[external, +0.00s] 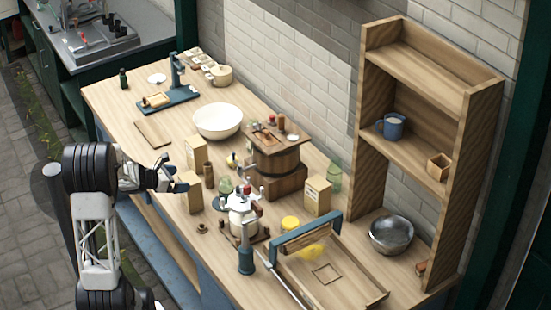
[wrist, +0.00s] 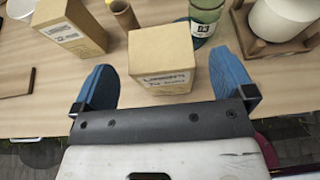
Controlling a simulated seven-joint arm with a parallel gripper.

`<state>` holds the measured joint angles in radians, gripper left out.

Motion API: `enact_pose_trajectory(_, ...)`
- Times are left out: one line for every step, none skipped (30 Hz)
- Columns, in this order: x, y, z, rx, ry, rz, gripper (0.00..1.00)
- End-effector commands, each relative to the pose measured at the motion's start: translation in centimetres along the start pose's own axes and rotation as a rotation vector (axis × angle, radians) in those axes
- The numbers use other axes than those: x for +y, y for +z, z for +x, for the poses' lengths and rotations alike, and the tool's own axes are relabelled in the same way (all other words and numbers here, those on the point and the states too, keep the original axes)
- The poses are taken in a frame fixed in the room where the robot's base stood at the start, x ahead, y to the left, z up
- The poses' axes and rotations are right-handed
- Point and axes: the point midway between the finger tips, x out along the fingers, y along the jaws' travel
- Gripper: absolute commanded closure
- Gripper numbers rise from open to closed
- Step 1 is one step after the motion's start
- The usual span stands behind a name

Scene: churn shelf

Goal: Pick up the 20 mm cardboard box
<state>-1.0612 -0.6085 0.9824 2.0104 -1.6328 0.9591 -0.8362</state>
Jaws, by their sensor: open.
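A cardboard box (wrist: 160,58) stands upright between the two blue fingers of my gripper (wrist: 166,74) in the wrist view, with space on both sides. In the external view this box (external: 191,191) is at the table's near left edge, just right of my gripper (external: 171,177). My gripper is open and holds nothing. A second cardboard box (wrist: 68,27) stands to the left in the wrist view; it also shows in the external view (external: 196,153). A third labelled box (external: 317,194) stands farther right. The printed labels are too small to read surely, so I cannot tell which is 20 mm.
A brown cylinder (wrist: 124,15) and a green glass jar (wrist: 206,16) stand close behind the box. A white churn (external: 243,212) on a wooden base is to the right. A wooden board (external: 153,133) and white bowl (external: 217,121) lie farther back. A shelf (external: 420,130) stands far right.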

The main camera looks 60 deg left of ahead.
Motion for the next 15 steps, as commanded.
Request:
enact_pose_trajectory(0.0, 0.0, 0.1, 0.0, 0.0, 0.0, 0.0)
enact_pose_trajectory(0.0, 0.0, 0.1, 0.0, 0.0, 0.0, 0.0)
enact_pose_trajectory(0.0, 0.0, 0.3, 0.0, -0.001, 0.0, 0.0)
enact_pose_trajectory(0.0, -0.1, 0.4, 0.0, -0.001, 0.0, 0.0)
enact_pose_trajectory(0.0, -0.1, 0.6, 0.0, -0.001, 0.0, 0.0)
enact_pose_trajectory(0.0, -0.1, 0.8, 0.001, -0.002, -0.001, 0.0)
enact_pose_trajectory(0.0, -0.2, 1.0, 0.001, -0.002, -0.001, 0.0)
enact_pose_trajectory(0.0, -0.2, 1.3, 0.001, -0.002, 0.0, 0.0)
enact_pose_trajectory(0.0, -0.2, 1.6, 0.001, -0.002, 0.0, 0.0)
enact_pose_trajectory(0.0, -0.2, 1.9, 0.001, -0.002, 0.0, 0.0)
enact_pose_trajectory(0.1, -0.2, 2.2, 0.001, -0.001, 0.0, 0.0)
enact_pose_trajectory(0.1, -0.3, 2.6, 0.001, -0.002, -0.001, 0.0)
enact_pose_trajectory(0.1, -0.3, 2.9, 0.001, -0.002, -0.001, 0.0)
enact_pose_trajectory(0.1, -0.3, 3.2, 0.001, -0.002, 0.0, 0.0)
enact_pose_trajectory(0.1, -0.3, 3.6, 0.0, -0.003, 0.001, 0.0)
